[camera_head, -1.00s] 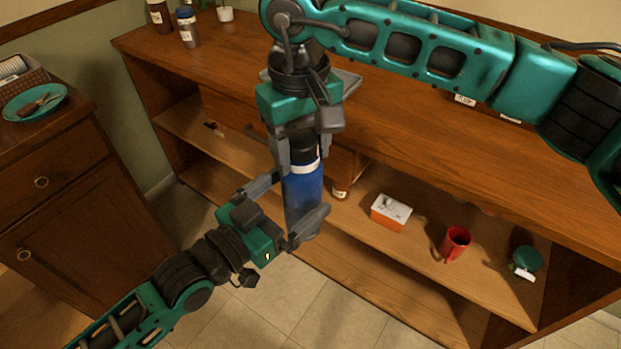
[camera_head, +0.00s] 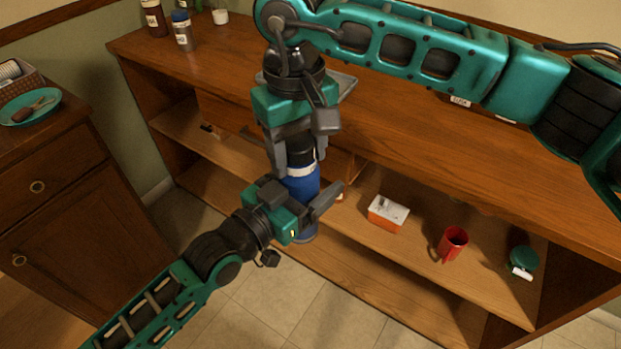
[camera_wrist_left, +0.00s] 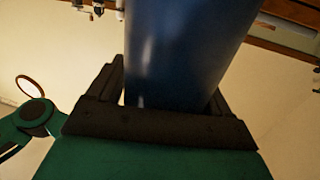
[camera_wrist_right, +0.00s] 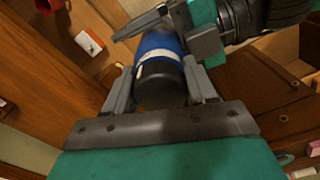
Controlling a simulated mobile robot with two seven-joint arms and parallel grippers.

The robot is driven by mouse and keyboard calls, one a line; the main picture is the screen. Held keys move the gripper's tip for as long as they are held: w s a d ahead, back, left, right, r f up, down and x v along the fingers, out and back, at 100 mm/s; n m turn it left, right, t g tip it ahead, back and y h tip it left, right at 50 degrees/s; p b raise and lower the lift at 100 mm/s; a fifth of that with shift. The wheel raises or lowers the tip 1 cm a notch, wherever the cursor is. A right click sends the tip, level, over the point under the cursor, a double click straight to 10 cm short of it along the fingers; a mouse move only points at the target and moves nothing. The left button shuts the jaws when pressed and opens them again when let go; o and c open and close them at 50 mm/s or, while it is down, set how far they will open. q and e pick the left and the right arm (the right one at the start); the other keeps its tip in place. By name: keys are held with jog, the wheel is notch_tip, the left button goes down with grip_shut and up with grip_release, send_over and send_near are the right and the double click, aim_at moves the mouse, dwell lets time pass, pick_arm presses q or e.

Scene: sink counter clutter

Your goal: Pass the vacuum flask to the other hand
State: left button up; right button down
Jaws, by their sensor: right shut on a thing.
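The vacuum flask (camera_head: 302,187), blue with a white band and black top, hangs upright in front of the shelf unit. My right gripper (camera_head: 290,150) comes from above and is shut on its black top; the flask also shows between the fingers in the right wrist view (camera_wrist_right: 160,68). My left gripper (camera_head: 300,200) reaches in from the lower left, with its open fingers on both sides of the blue body. In the left wrist view the flask (camera_wrist_left: 185,50) stands between the fingers, close to the palm. Its lower part is partly hidden by the left gripper.
The wooden shelf unit (camera_head: 420,130) stands close behind the flask. An orange and white box (camera_head: 387,213), a red mug (camera_head: 452,244) and a green-lidded item (camera_head: 523,260) are on its shelf. Bottles (camera_head: 183,30) stand on top. A cabinet with a green plate (camera_head: 50,98) is at left.

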pick_arm(q)
jog(key=shift+s+d, duration=0.15)
jog(key=shift+d, duration=0.05)
jog(key=c, duration=0.9)
pick_arm(e)
jog(key=shift+w+a+r, duration=0.1)
jog(key=shift+a, duration=0.05)
pick_arm(q)
jog(key=shift+r, duration=0.15)
pick_arm(e)
jog(key=c, duration=0.7)
grip_release()
pick_arm(q)
jog(key=shift+a, duration=0.1)
pick_arm(e)
jog(key=o, duration=0.4)
jog(key=shift+o, duration=0.2)
